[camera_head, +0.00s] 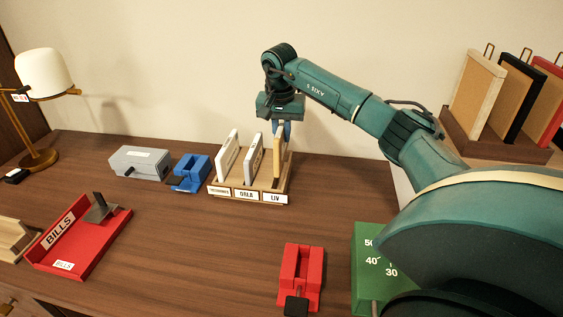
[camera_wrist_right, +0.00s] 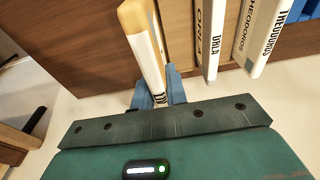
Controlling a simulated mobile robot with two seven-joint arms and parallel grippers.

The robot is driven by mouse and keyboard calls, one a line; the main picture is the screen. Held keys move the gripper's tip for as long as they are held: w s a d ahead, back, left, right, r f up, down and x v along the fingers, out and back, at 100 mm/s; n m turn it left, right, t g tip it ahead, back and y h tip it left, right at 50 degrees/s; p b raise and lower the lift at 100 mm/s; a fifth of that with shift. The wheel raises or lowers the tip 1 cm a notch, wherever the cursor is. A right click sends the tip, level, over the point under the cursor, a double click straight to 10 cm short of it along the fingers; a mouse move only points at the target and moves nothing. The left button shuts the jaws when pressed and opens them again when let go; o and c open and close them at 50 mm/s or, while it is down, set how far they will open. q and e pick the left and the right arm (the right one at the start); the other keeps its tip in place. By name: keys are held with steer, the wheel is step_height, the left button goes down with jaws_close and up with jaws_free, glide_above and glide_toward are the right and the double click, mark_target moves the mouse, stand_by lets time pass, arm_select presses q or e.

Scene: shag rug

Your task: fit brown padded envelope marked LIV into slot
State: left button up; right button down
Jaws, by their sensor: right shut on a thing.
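The brown padded envelope (camera_head: 279,168) stands roughly upright at the right-hand slot of the wooden holder (camera_head: 212,192), above the LIV label (camera_head: 275,198). My right gripper (camera_head: 283,130) is above it, shut on its upper end. In the right wrist view the envelope (camera_wrist_right: 143,45) lies between the blue fingers of the gripper (camera_wrist_right: 159,92). Its lower end reaches the holder; I cannot tell how deep it sits. Two pale envelopes, one (camera_head: 253,158) and another (camera_head: 228,154), stand in the slots to its left. My left gripper is not in view.
A blue hole punch (camera_head: 190,172) and a grey box (camera_head: 140,162) stand left of the holder. A red BILLS tray (camera_head: 92,250), a red punch (camera_head: 312,262) and a green block (camera_head: 366,245) are nearer. Framed boards (camera_head: 478,92) stand at right. The table before the holder is clear.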

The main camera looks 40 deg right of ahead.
mark_target(282, 154)
steer(key=shift+f, duration=3.35)
steer(key=c, duration=1.4)
jaws_free()
steer(key=shift+f, duration=0.1)
steer(key=r, duration=0.4)
steer(key=a+r, duration=0.1)
steer(key=r, duration=0.3)
steer(key=s+r, duration=0.1)
steer(key=r, duration=0.3)
steer(key=shift+a+p, duration=0.25)
steer(key=shift+p, duration=0.05)
